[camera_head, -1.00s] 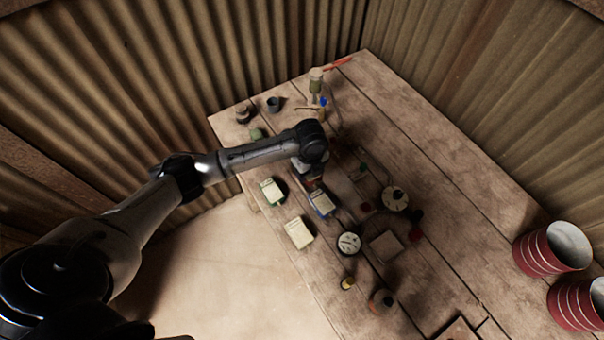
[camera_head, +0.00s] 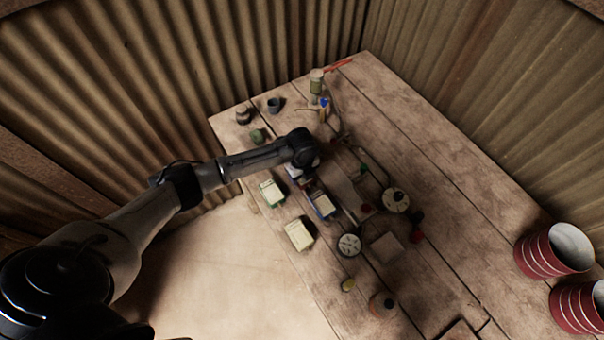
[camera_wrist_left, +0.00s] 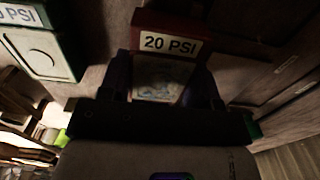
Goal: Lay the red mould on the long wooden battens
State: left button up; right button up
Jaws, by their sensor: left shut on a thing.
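The red mould (camera_wrist_left: 190,28), labelled "20 PSI", is between the fingers of my left gripper (camera_wrist_left: 165,88) in the left wrist view. The gripper is shut on it. In the head view my left gripper (camera_head: 303,168) is over the left part of the table, and the wrist hides most of the mould. A green mould (camera_head: 271,192), also in the left wrist view (camera_wrist_left: 42,50), lies to its lower left. A blue-edged mould (camera_head: 322,205) lies just below it. I cannot clearly make out the long wooden battens. My right gripper is not in view.
A pale mould (camera_head: 299,235) lies near the table's front edge. A round dial (camera_head: 349,245), a second round piece (camera_head: 395,199) and a bottle (camera_head: 382,304) stand to the right. Cups and a green-labelled bottle (camera_head: 316,82) stand at the back.

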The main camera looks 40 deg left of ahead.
pick_arm(q)
jog(key=shift+f, duration=0.1)
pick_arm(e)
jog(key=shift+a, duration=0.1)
pick_arm(q)
jog(key=o, duration=1.1)
